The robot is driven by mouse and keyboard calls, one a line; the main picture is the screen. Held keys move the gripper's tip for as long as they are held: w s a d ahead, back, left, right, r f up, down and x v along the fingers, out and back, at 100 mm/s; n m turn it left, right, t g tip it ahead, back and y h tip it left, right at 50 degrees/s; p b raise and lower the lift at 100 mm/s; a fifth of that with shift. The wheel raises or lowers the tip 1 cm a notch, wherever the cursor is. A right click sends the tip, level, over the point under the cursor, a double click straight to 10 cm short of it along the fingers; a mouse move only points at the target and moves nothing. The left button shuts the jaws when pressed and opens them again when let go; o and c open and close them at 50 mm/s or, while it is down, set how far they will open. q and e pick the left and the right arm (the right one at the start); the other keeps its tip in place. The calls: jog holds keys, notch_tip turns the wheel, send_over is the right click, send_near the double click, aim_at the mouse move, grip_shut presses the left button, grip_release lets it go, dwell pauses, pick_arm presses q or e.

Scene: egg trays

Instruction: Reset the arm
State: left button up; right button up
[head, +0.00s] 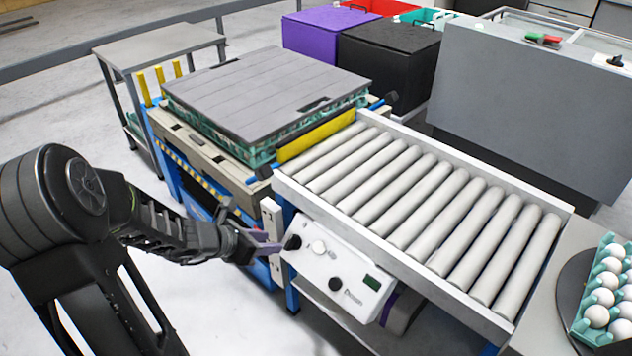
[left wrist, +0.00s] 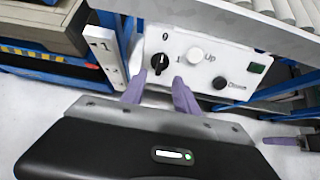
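My left gripper (head: 275,243) reaches in from the left to the white control panel (head: 335,268) on the conveyor's near side. In the left wrist view its two purple fingers (left wrist: 158,82) are apart, with nothing between them. The black rotary knob (left wrist: 160,63) on the panel lies just beyond the fingertips. Whether a fingertip touches it I cannot tell. A white button (left wrist: 195,56) marked "Up" and a black button (left wrist: 219,83) sit to its right. A purple finger-like part at the right edge of the left wrist view may be my right gripper (left wrist: 282,141); its opening is unclear.
A roller conveyor (head: 420,205) runs behind the panel. A lift with a grey-lidded stack (head: 265,90) stands behind left, and a grey side table (head: 160,43) beyond it. An egg tray (head: 582,328) is at the far right. The floor at left is clear.

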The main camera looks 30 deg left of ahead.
pick_arm(q)
jog(key=s+d+f+m+g+y+p, duration=0.1)
jog(key=s+d+f+m+g, duration=0.25)
jog(key=f+m, duration=0.35)
jog(key=s+d+f+m+g+y+p, duration=0.1)
jog(key=s+d+f+m+g+p, duration=0.25)
jog(key=m, duration=0.55)
jog(key=s+d+f+m+h+p, duration=0.1)
jog(key=s+d+m, duration=0.2)
jog(key=d+m, duration=0.2)
jog(key=s+d+f+m+g+h+p, duration=0.1)
jog(key=s+d+m, duration=0.3)
jog(key=d, duration=0.6)
jog(key=s+d+f+m+h+p, duration=0.1)
jog(key=s+d+f+m+p, duration=0.1)
jog(key=d+m, duration=0.3)
jog(key=s+d, duration=0.1)
jog(key=d, duration=0.2)
jog(key=shift+s+d+m, duration=0.25)
jog(key=shift+d+m, duration=0.05)
jog(key=shift+d, duration=0.05)
